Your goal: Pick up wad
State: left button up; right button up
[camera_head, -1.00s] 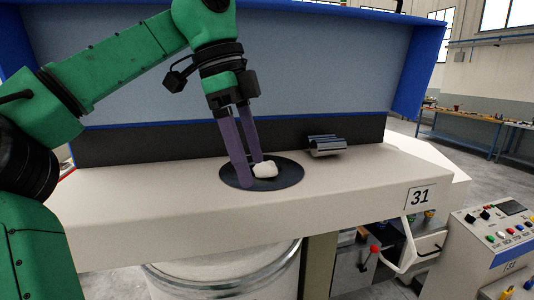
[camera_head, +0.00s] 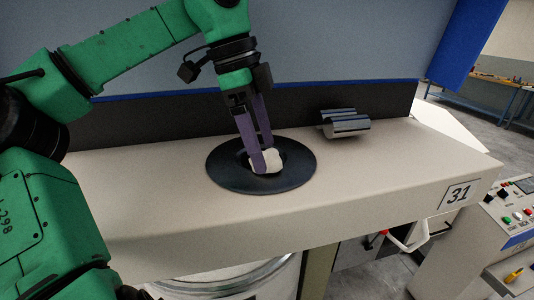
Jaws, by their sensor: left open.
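A white, lumpy wad (camera_head: 266,161) sits at the central opening of a round black plate (camera_head: 225,175) set in the cream machine top. My left gripper (camera_head: 263,158) points down from above with two purple fingers. It is open, with its fingertips low at the wad, one in front of its left side and one behind it. The fingers hide part of the wad, and I cannot tell whether they touch it. My right gripper is not in view.
Metal rollers (camera_head: 345,123) lie on the cream top (camera_head: 390,165) right of the plate. A dark wall with a blue edge stands behind. A metal can (camera_head: 225,283) stands below the top. A control panel (camera_head: 510,215) is at the right.

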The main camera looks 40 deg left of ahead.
pick_arm(q)
jog(key=shift+w+a+f, duration=0.1)
jog(key=shift+w+f, duration=0.15)
jog(key=shift+f, duration=0.25)
jog(key=shift+w+f, duration=0.2)
jog(key=shift+f, duration=0.25)
jog(key=shift+w+a, duration=0.15)
jog(key=shift+s+d+r, duration=0.1)
jog(key=shift+s+d, duration=0.2)
jog(key=c, duration=1.4)
jog(key=shift+w+a, duration=0.1)
jog(key=shift+c, duration=0.2)
jog(key=shift+w+a, duration=0.1)
